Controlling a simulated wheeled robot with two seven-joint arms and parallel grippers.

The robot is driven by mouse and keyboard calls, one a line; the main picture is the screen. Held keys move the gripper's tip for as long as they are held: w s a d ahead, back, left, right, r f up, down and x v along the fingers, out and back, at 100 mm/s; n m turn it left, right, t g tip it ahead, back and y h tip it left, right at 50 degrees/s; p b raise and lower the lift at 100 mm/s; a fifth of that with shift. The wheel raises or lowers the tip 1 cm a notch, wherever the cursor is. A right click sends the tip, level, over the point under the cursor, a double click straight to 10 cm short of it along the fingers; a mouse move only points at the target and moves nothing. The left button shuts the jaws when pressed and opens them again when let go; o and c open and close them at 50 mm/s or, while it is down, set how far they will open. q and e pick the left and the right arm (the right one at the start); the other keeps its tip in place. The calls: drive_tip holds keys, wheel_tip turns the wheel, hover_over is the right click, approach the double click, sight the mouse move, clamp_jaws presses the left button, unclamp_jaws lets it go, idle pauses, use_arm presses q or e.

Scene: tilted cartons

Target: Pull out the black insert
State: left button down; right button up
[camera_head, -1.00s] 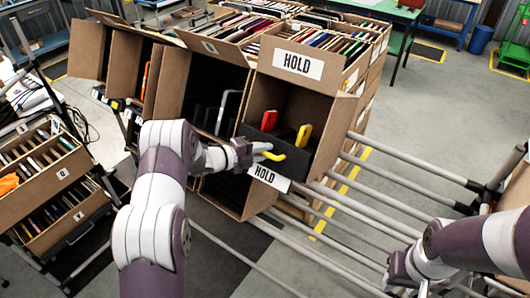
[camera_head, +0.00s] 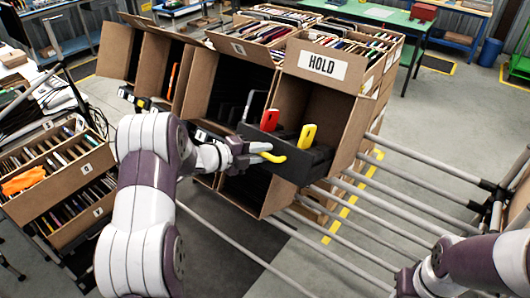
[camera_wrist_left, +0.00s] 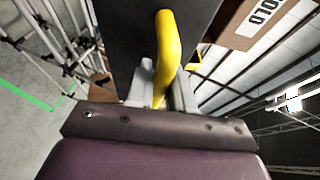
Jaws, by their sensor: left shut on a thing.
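The black insert (camera_head: 270,165) sits in the lower front of the open carton (camera_head: 322,100) marked HOLD and sticks out of its front opening. A yellow handle (camera_head: 270,157) is on the insert's front face. My left gripper (camera_head: 255,153) is shut on this handle. In the left wrist view, the yellow handle (camera_wrist_left: 167,45) runs down between the fingers, with the insert's dark face (camera_wrist_left: 127,35) behind it. A red-handled thing (camera_head: 269,120) and a yellow-handled thing (camera_head: 307,136) stand up in the insert. My right arm shows at lower right; its gripper is not visible.
Other tilted cartons (camera_head: 205,85) stand left of the HOLD carton. Cartons with files (camera_head: 260,28) stand behind. Grey rails (camera_head: 385,205) run out to the right. Boxes of files (camera_head: 60,185) stand at far left. Floor is clear below the rails.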

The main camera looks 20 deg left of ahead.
use_arm(q)
drive_tip(key=shift+s+a, duration=0.1)
drive_tip(key=shift+s, duration=0.35)
drive_tip(key=c, duration=1.1)
unclamp_jaws()
drive_tip(key=shift+s+r, duration=0.1)
drive_tip(key=shift+r, duration=0.1)
drive_tip(key=shift+a, duration=0.1)
drive_tip(key=shift+s+a+b, duration=0.2)
drive_tip(key=shift+a+b, duration=0.05)
drive_tip(key=shift+b, duration=0.05)
drive_tip(key=b+v, duration=0.4)
drive_tip(key=v, duration=0.8)
drive_tip(key=shift+b, duration=0.35)
drive_tip(key=shift+s, duration=0.1)
